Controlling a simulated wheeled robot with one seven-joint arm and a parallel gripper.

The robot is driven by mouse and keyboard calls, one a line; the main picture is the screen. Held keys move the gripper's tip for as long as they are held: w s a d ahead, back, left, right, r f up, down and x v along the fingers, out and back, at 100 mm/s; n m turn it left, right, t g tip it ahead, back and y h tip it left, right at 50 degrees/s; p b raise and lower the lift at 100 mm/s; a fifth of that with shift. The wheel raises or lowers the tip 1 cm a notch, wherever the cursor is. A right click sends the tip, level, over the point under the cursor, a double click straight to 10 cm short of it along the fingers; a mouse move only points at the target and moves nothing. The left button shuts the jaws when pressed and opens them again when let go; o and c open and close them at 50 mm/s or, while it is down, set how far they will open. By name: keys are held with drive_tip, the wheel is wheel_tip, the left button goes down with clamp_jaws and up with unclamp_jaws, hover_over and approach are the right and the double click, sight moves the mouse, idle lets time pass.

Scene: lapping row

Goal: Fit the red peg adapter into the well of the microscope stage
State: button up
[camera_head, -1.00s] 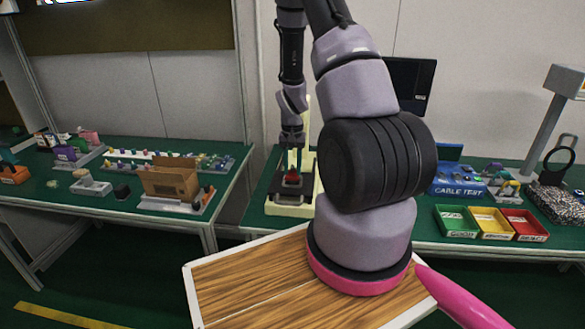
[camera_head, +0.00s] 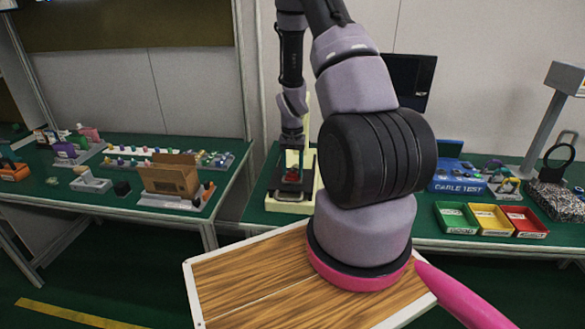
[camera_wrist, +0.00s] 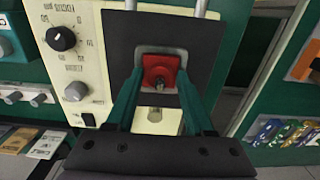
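The red peg adapter (camera_wrist: 160,72) lies inside the pale grey rim of the well (camera_wrist: 177,54) in the black microscope stage (camera_wrist: 118,40). It looks level, with a small metal peg at its front; how deep it sits cannot be told. My gripper (camera_wrist: 161,84) is open, its two green fingers reaching to either side of the adapter, with narrow gaps at the tips. In the head view my gripper (camera_head: 291,163) is over the stage, and the red adapter (camera_head: 291,176) shows small between the fingers.
A cream panel with knobs (camera_wrist: 65,50) stands left of the stage in the wrist view. Green, yellow and red bins (camera_head: 493,220) and a blue cable test box (camera_head: 457,182) are to the right. A cardboard box (camera_head: 170,178) is on the left bench.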

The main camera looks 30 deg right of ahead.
drive_tip(key=shift+o, duration=0.6)
wheel_tip(320, 180, up, 11)
idle(0.6)
drive_tip(key=s+a+r+n+t+y, duration=0.1)
drive_tip(key=s+a+r+t, duration=0.2)
drive_tip(key=r, duration=0.7)
drive_tip(key=s+a+r+t, duration=0.15)
drive_tip(key=a+r, duration=0.25)
drive_tip(key=r, duration=0.7)
drive_tip(key=s+a+r+t, duration=0.1)
drive_tip(key=s+a+r, duration=0.2)
drive_tip(key=s+r, duration=0.2)
drive_tip(key=s+a+r+n+t+y, duration=0.1)
drive_tip(key=s+a+r, duration=0.2)
drive_tip(key=s+r, duration=0.3)
drive_tip(key=s, duration=0.4)
drive_tip(key=shift+a+r+n+t, duration=0.2)
drive_tip(key=shift+r+n+t, duration=0.05)
drive_tip(key=shift+n+t, duration=0.1)
